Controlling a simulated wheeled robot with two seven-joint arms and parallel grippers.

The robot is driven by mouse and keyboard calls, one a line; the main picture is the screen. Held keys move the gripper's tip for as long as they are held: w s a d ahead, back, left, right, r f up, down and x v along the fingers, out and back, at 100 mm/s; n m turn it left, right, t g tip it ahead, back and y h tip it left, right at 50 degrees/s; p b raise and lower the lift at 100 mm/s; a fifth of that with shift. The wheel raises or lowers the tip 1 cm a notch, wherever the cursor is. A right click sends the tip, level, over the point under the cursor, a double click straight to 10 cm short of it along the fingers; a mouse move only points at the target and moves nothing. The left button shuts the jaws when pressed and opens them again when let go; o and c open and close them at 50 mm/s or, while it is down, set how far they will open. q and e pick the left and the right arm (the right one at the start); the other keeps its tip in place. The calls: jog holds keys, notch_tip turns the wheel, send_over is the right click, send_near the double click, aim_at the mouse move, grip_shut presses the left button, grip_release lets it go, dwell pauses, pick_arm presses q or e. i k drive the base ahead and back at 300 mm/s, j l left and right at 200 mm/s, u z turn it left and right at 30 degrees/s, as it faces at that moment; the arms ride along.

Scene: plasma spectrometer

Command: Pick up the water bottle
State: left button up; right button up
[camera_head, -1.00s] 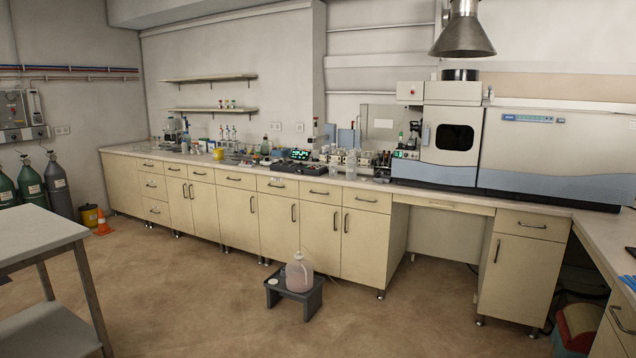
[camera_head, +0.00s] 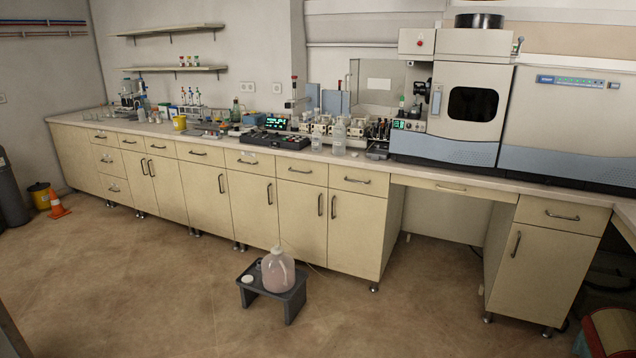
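A translucent round jug with pinkish liquid (camera_head: 278,272) stands upright on a small dark grey stool (camera_head: 291,297) on the floor, in front of the cabinets. A clear bottle with a narrow top (camera_head: 339,138) stands upright on the long counter, right of centre and near its front edge. I cannot tell from the picture which of these is the water bottle. Neither of my grippers shows in the head view.
The long counter (camera_head: 215,148) carries glassware, a black device with a green display (camera_head: 275,133) and a large spectrometer (camera_head: 470,105) at the right. An orange cone (camera_head: 58,205) and a yellow bin (camera_head: 41,196) stand at the left. The floor in front is mostly clear.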

aim_at(339, 130)
jog(key=i, duration=2.35)
jog(key=l+z, duration=0.05)
jog(key=l, duration=0.05)
